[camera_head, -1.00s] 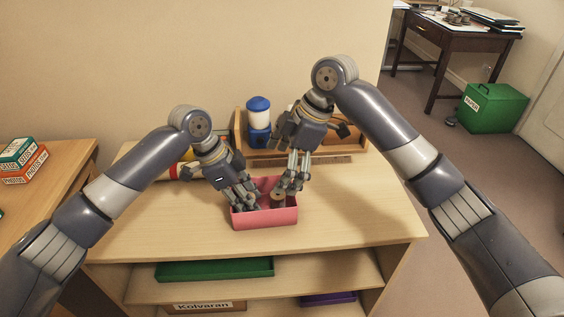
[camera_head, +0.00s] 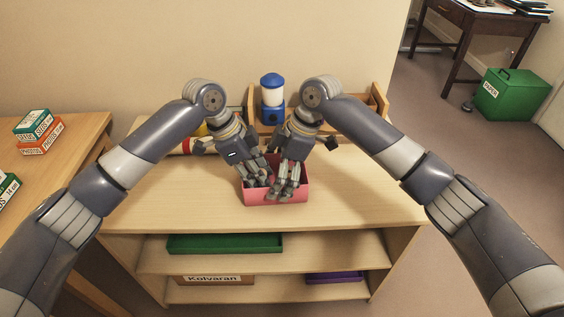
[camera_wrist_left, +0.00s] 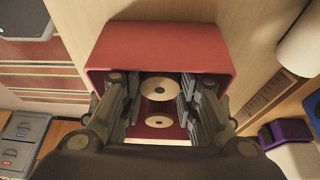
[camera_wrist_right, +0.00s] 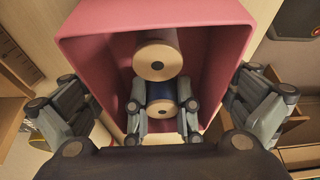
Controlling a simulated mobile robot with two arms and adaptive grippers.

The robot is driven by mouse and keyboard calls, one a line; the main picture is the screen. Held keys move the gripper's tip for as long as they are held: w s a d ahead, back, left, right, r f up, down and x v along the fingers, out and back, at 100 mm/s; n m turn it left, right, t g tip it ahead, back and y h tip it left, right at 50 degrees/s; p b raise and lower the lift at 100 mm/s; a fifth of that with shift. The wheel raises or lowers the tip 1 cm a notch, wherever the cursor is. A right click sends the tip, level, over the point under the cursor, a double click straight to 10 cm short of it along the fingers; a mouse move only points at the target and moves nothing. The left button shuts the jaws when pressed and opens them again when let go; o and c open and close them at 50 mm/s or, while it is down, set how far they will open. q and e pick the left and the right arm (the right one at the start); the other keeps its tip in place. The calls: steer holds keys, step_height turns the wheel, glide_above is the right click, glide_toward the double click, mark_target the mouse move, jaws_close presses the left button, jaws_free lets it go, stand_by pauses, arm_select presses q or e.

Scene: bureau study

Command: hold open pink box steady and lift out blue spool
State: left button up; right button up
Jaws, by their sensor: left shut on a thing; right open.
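The pink box (camera_head: 275,195) stands open on the light wood shelf unit. My left gripper (camera_head: 257,180) reaches into it from above. In the right wrist view, its fingers sit on both sides of the blue spool (camera_wrist_right: 160,91), a dark blue reel with wooden ends. It appears shut on that spool; the same wooden end shows in the left wrist view (camera_wrist_left: 159,88). A second, mauve-looking spool (camera_wrist_right: 157,60) is beside it in the box. My right gripper (camera_head: 283,192) is open and empty, its fingers spread wide over the box (camera_wrist_right: 230,25). The hands hide the spools in the head view.
A blue and white lantern (camera_head: 272,97) and a wooden rack stand behind the box, close to my wrists. A green tray (camera_head: 225,243) and a purple tray (camera_head: 333,277) lie on shelves below. The top left and right of the box is mostly clear.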

steer(key=shift+a+f, duration=0.15)
steer(key=shift+f, duration=0.2)
steer(key=shift+c, duration=0.6)
steer(key=c, duration=0.7)
arm_select(q)
steer(key=shift+r, duration=0.1)
steer(key=shift+r, duration=4.75)
arm_select(e)
steer(key=o, duration=0.8)
